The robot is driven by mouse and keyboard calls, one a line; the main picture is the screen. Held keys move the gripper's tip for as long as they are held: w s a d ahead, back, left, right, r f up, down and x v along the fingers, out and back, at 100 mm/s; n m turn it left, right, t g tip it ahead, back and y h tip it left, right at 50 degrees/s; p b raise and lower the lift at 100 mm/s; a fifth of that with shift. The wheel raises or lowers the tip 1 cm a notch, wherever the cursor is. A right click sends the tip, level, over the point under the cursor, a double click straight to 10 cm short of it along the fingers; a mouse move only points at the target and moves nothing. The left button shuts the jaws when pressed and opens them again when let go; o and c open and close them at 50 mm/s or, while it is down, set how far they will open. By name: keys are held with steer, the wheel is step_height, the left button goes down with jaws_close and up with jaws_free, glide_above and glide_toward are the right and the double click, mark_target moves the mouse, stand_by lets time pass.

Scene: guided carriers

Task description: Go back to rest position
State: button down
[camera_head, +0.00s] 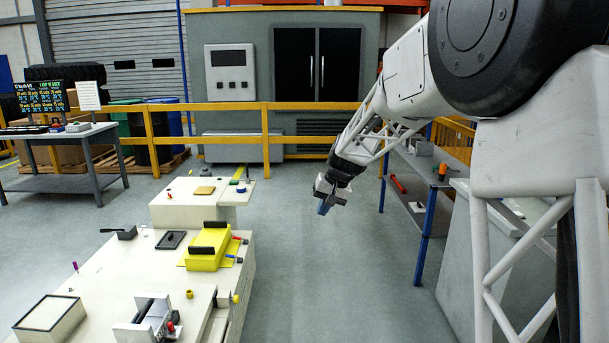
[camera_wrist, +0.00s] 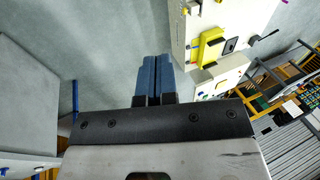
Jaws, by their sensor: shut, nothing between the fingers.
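My gripper (camera_head: 323,207) hangs in the air over the open floor in the head view, to the right of the white workbench (camera_head: 110,262) and left of the shelf rack. In the wrist view its two blue fingers (camera_wrist: 154,62) lie side by side, shut, with nothing seen between them. The yellow fixture (camera_head: 207,252) with black bars sits on the workbench, well apart from the gripper. It also shows at the top of the wrist view (camera_wrist: 209,46).
A shelf rack (camera_head: 424,228) with blue posts stands at right, close to my arm. A yellow railing (camera_head: 265,138) and a grey-green machine cabinet (camera_head: 234,88) are behind. A table (camera_head: 70,184) with a display stands at far left. The floor (camera_head: 330,290) below the gripper is clear.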

steer(key=s+d+r+h, duration=0.1)
steer(key=s+d+r, duration=0.15)
steer(key=s, duration=0.55)
steer(key=s+d+r, duration=0.2)
steer(key=s+d, duration=0.1)
steer(key=s, duration=0.6)
steer(key=s+d+r+h, duration=0.1)
steer(key=s+d+r, duration=0.1)
steer(key=s, duration=0.6)
steer(key=s+d+f, duration=0.2)
steer(key=s, duration=0.6)
steer(key=s+d+f+t+h, duration=0.1)
steer(key=s+f, duration=0.1)
steer(key=s, duration=0.6)
steer(key=s+d+f+h, duration=0.1)
steer(key=s+d, duration=0.1)
steer(key=s, duration=0.7)
steer(key=shift+d+f+t, duration=0.3)
steer(key=shift+f, duration=0.1)
